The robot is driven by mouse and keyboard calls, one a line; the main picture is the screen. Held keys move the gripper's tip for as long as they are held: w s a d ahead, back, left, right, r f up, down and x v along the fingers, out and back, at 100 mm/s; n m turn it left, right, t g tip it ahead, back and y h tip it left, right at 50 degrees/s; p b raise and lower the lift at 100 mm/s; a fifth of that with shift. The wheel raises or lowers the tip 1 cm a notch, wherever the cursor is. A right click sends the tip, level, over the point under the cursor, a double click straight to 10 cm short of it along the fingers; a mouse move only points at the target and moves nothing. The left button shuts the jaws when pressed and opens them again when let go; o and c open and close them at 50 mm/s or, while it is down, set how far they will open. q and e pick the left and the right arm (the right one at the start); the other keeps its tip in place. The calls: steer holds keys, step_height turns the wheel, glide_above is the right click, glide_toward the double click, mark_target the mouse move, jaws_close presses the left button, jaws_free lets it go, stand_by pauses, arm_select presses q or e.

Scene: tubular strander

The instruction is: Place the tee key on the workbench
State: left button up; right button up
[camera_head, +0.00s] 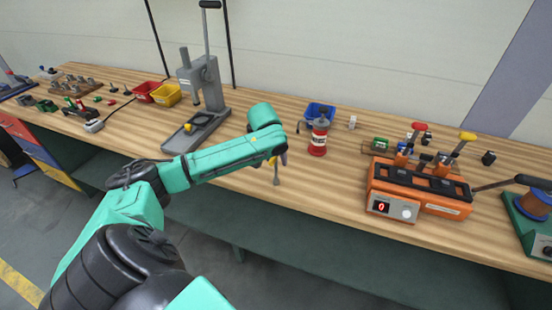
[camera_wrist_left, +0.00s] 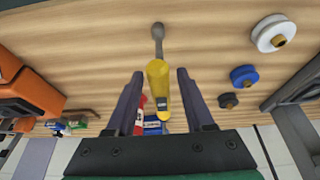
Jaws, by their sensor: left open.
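The tee key (camera_head: 276,176) shows a yellow part and a thin grey shaft with a wider end, at the front part of the workbench (camera_head: 330,190). In the left wrist view the yellow handle (camera_wrist_left: 159,88) lies between the two fingers of my left gripper (camera_wrist_left: 160,74), with gaps on both sides. The grey shaft points away beyond the fingertips over the wood. My left gripper (camera_head: 280,158) is open around the handle; the arm partly hides it in the head view. I cannot tell whether the key touches the bench. My right gripper is not in view.
A grey arbor press (camera_head: 200,100) is to the left, an orange machine (camera_head: 415,190) to the right. Bare wood lies between the key and the orange machine.

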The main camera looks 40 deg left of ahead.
arm_select(q)
steer(key=b+v, duration=0.1)
steer(key=v, duration=1.1)
